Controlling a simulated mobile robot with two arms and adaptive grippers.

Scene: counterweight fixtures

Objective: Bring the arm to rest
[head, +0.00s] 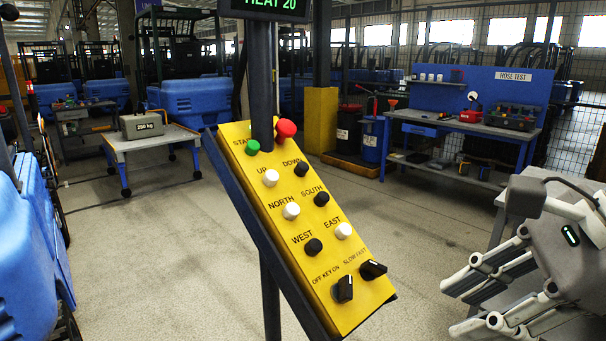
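My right gripper (452,309) is at the lower right, with pale grey jointed fingers reaching left from a dark grey body. Its two fingers are apart and nothing shows between them. It hangs to the right of the yellow control panel (262,203) and is clear of it. My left gripper is not in view. No separate arm fixture can be made out in this view.
The slanted panel carries a red knob (286,128), a green button (252,147), direction buttons and two black selectors. A blue workbench (470,130) stands behind right. A cart (150,140) bears a 250 kg weight (142,125). Open floor lies between them.

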